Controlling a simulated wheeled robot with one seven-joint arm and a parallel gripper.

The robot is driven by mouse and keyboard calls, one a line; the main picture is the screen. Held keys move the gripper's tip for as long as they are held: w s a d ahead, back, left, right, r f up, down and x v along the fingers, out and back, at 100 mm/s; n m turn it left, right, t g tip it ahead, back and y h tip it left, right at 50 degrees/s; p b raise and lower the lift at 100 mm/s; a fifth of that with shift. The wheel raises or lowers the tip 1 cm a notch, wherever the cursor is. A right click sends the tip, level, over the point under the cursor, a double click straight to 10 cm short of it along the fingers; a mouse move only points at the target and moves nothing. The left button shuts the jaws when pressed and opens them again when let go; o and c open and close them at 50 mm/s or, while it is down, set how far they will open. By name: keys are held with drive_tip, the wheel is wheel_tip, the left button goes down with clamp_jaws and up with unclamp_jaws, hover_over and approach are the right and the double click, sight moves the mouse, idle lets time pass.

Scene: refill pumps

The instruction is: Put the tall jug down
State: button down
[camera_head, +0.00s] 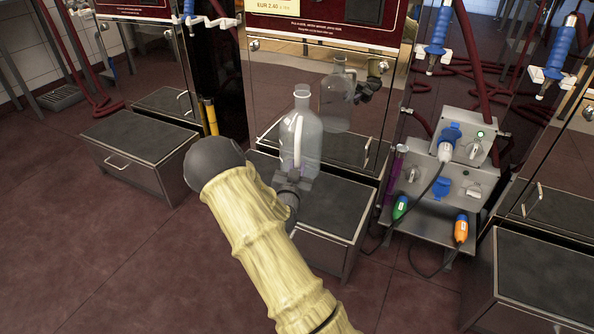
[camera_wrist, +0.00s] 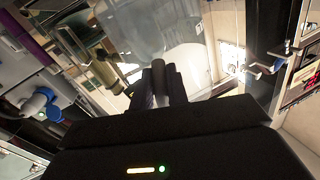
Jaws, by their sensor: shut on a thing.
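The tall jug (camera_head: 308,135) is clear, with a narrow neck and a side handle. It stands upright in the head view, above or on the dark top of the middle low box (camera_head: 335,212); I cannot tell whether its base touches. My gripper (camera_head: 291,182) is shut on the jug at its lower handle side, partly hidden by my arm. In the wrist view the jug (camera_wrist: 150,28) fills the top of the picture, beyond my gripper's dark fingers (camera_wrist: 158,82). A reflection of the jug shows in the shiny panel behind it.
A shiny pump cabinet (camera_head: 335,75) rises right behind the jug. A grey socket unit (camera_head: 435,190) with blue, green and orange plugs stands to the right. Other low boxes stand at left (camera_head: 130,140) and right (camera_head: 548,285). Red floor lies open at left.

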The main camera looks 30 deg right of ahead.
idle(0.5)
drive_tip(key=s+a+r+n+t+y+p, duration=0.1)
drive_tip(key=a+r+p, duration=0.5)
drive_tip(key=r+p, duration=0.6)
drive_tip(key=s+a+r+n+t+y+p, duration=0.1)
drive_tip(key=a+r+n+y+p, duration=0.3)
drive_tip(key=r+p, duration=0.7)
drive_tip(key=s+a+r+n+t+y+p, duration=0.1)
drive_tip(key=a+r+y+p, duration=0.4)
drive_tip(key=p, duration=2.6)
drive_tip(key=s+a+r+n, duration=0.1)
drive_tip(key=s+a+r, duration=0.1)
drive_tip(key=r, duration=0.5)
drive_tip(key=shift+a+r+t+y, duration=0.3)
drive_tip(key=shift+a+r+y, duration=0.1)
drive_tip(key=shift+a, duration=0.15)
drive_tip(key=shift+d+f, duration=0.1)
